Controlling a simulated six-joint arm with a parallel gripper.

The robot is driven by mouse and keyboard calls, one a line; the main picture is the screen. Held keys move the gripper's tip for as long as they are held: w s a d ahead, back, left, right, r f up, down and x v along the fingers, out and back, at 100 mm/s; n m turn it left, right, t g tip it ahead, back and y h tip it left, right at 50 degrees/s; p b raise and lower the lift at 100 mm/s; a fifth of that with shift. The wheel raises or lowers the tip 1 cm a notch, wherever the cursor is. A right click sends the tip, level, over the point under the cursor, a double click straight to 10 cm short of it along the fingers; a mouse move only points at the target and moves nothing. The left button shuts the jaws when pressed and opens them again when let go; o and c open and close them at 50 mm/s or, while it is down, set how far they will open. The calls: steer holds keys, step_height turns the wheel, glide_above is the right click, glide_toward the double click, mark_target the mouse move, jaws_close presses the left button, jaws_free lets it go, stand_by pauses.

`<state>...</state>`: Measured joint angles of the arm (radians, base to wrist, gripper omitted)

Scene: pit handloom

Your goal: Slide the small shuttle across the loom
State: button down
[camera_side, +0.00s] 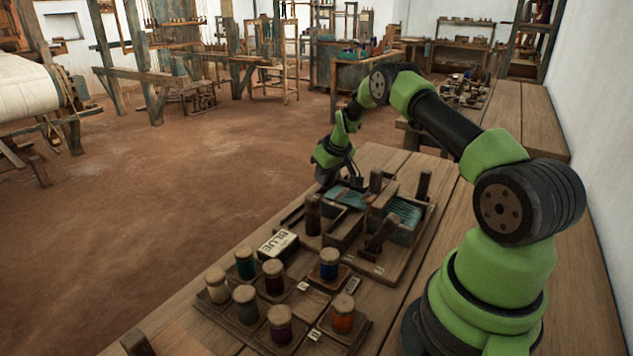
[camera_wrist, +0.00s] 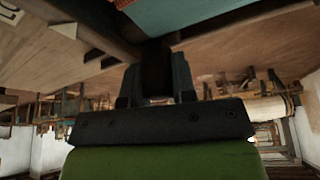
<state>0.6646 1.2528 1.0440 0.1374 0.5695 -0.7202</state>
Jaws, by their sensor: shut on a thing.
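The small tabletop loom (camera_side: 378,264) sits on the wooden bench, with dark posts and teal threads (camera_side: 403,212). My gripper (camera_side: 352,183) is low at the loom's far left end, close to the teal cloth. In the wrist view my gripper (camera_wrist: 157,82) is shut on a dark piece (camera_wrist: 156,62), which I take to be the small shuttle. Most of it is hidden between the fingers, and I cannot make it out in the side view. Teal cloth (camera_wrist: 185,12) shows just beyond the fingers in the wrist view.
A rack of several thread spools (camera_side: 248,333) and a box marked BLUE (camera_side: 278,243) stand in front of the loom. The bench to the loom's right (camera_side: 470,230) has bare room.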

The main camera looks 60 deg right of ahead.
steer(key=shift+d, duration=0.15)
steer(key=c, duration=0.9)
jaws_free()
steer(key=shift+s+r, duration=0.15)
steer(key=shift+r, duration=0.35)
steer(key=r, duration=0.8)
steer(key=shift+s+r, duration=0.4)
